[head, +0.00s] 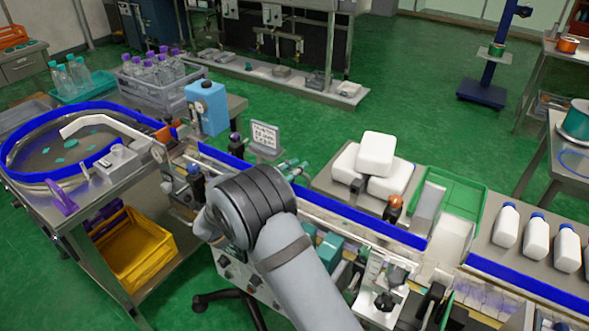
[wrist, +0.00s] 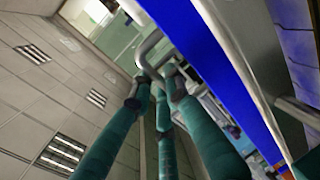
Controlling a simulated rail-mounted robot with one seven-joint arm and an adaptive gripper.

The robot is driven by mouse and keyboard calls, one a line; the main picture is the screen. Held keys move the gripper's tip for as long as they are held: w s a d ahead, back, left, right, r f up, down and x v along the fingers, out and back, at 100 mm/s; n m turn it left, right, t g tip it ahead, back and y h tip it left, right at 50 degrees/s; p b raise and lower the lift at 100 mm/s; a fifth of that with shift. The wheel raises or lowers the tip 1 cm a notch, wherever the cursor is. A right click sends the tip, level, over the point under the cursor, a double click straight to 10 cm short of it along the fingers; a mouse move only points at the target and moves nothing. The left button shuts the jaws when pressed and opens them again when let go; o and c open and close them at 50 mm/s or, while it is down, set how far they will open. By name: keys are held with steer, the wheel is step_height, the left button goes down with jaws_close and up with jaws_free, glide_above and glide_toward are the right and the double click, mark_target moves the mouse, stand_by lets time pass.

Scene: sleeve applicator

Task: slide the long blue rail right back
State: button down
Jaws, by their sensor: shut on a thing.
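The long blue rail (head: 350,213) runs diagonally along the conveyor in the head view, its middle hidden behind my arm. In the wrist view it is a broad blue strip (wrist: 218,65) to the right of my fingers. My gripper (head: 292,169) has teal fingers, which show beside the rail just past my arm. In the wrist view my gripper (wrist: 154,74) is shut on a grey bent bar (wrist: 149,50) beside the rail. I cannot see clearly how the bar joins the rail.
An orange-topped knob (head: 394,207) stands close to the rail's right end. A green tray (head: 460,190) is further right.

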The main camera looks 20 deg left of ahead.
steer(key=w+b, duration=0.2)
steer(key=w, duration=0.1)
steer(key=shift+d+r, duration=0.15)
steer(key=shift+d, duration=0.25)
steer(key=c, duration=2.1)
jaws_free()
steer(key=shift+o, duration=1.3)
steer(key=shift+w, duration=0.15)
steer(key=shift+o, duration=0.5)
